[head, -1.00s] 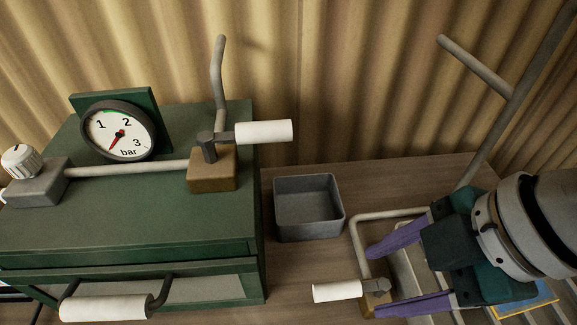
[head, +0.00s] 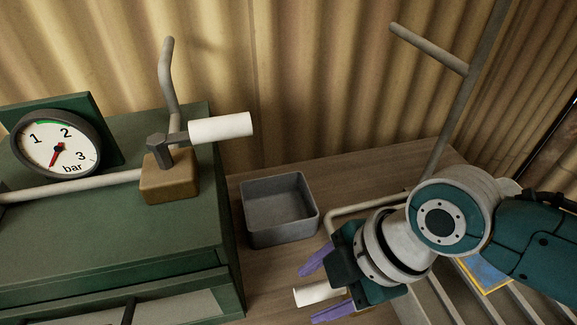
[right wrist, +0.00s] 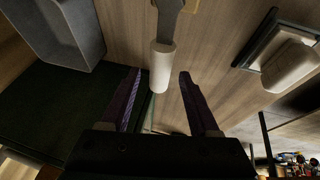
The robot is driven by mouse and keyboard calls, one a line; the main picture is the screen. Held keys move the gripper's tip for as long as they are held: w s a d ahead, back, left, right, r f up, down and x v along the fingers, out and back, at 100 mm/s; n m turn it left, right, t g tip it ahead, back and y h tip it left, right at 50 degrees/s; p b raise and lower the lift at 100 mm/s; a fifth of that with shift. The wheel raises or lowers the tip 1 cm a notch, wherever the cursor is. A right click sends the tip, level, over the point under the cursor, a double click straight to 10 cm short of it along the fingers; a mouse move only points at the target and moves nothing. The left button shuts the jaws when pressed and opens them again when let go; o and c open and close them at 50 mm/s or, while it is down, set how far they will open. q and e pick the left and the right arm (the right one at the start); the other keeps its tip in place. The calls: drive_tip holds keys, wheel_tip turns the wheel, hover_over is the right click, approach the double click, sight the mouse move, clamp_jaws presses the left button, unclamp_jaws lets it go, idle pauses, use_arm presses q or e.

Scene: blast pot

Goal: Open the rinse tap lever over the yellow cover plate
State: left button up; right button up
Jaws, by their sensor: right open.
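A tap lever with a white handle (head: 312,295) sits low in the head view, right of the green cabinet. My right gripper (head: 313,294) is open, with its purple fingers on either side of that handle. In the right wrist view the white handle (right wrist: 162,68) lies between the open fingertips (right wrist: 160,77), with a visible gap to each. Its grey lever arm (right wrist: 168,18) runs to the top edge, beside a small strip of yellow (right wrist: 190,5). My right wrist hides the tap's body in the head view. My left gripper is not in view.
A grey open bin (head: 280,210) stands on the wooden bench, left of my right gripper. The green cabinet (head: 110,245) carries a gauge (head: 57,145) and another white-handled lever (head: 220,127). A white part on a dark frame shows in the wrist view (right wrist: 290,66).

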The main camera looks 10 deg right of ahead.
clamp_jaws()
idle(0.4)
idle(1.0)
